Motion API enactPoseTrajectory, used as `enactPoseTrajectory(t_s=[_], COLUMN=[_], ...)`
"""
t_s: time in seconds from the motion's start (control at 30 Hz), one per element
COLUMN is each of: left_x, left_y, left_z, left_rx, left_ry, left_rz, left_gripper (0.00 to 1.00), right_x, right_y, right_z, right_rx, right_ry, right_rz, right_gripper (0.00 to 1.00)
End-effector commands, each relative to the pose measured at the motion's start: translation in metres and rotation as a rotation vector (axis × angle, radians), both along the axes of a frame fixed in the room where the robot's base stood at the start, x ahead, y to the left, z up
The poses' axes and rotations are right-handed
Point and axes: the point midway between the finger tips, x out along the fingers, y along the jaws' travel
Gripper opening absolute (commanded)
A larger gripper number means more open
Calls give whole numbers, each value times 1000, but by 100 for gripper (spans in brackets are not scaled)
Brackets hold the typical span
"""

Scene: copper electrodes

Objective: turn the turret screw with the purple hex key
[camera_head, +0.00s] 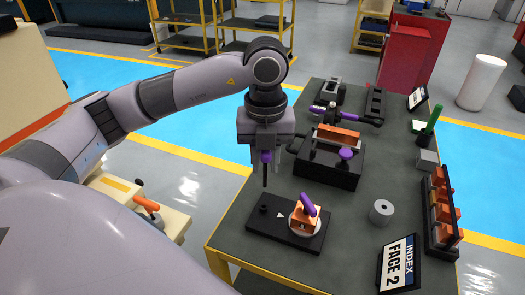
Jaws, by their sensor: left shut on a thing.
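My left gripper (266,155) is shut on the purple hex key (265,158), whose dark shaft points straight down. The shaft's tip hangs above the back left part of a black base plate (275,239); I see a gap between them. On the plate stand a small black knob (264,209), a white triangle mark and a round turret (304,219) with an orange block and a purple lever (308,204). I cannot tell which part is the turret screw. My right gripper is not in view.
Behind the plate is a black vise-like fixture (325,170) with an orange bar (338,135) and purple knobs. To the right are a grey ring (381,212), an "INDEX FACE 2" sign (399,262), a rack of orange blocks (441,240) and a green upright piece (431,122).

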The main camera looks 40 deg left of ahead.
Motion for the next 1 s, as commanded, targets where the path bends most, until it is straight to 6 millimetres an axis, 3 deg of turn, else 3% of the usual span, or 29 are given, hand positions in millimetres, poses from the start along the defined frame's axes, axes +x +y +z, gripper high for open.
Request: enactPoseTrajectory(t_s=[0.27, 0.9, 1.0], left_x=[-1, -1, -1], left_y=[-2, -1, -1], left_z=[-7, -59, -54], left_rx=[0, 0, 0], left_ry=[0, 0, -1], left_rz=[-5, -4, -4], left_gripper=[0, 0, 0], right_x=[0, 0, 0], right_y=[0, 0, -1], right_z=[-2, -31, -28], right_rx=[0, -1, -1], right_ry=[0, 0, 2], right_rz=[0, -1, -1], right_gripper=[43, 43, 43])
